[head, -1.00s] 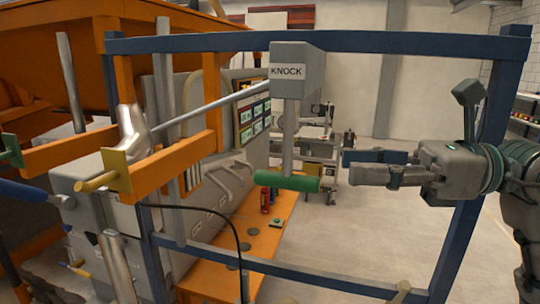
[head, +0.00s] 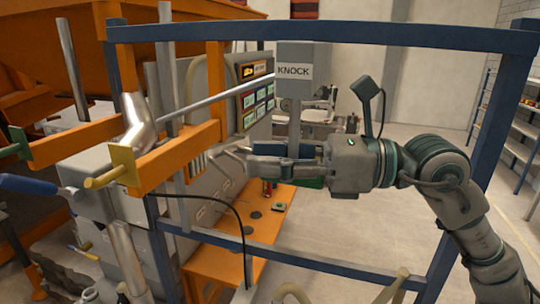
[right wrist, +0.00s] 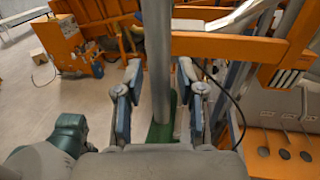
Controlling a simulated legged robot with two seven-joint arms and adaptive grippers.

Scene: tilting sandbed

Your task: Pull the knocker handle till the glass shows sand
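The grey knocker box marked KNOCK (head: 293,72) hangs from the blue frame in the head view. Its grey rod (head: 294,122) runs down to a green handle (head: 311,183), mostly hidden behind my right gripper (head: 258,157). In the right wrist view the rod (right wrist: 158,60) stands between the two spread fingers of the right gripper (right wrist: 160,72), with gaps on both sides. The green handle (right wrist: 162,132) shows low between the fingers, near the palm. I cannot pick out the glass for certain. My left gripper is not in view.
Blue bars (head: 350,35) frame the space above, below and at the right. An orange bench (head: 225,262) lies below. A black cable (head: 244,232) hangs at the lower middle. Orange arms with a yellow plate (head: 123,165) stand at the left.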

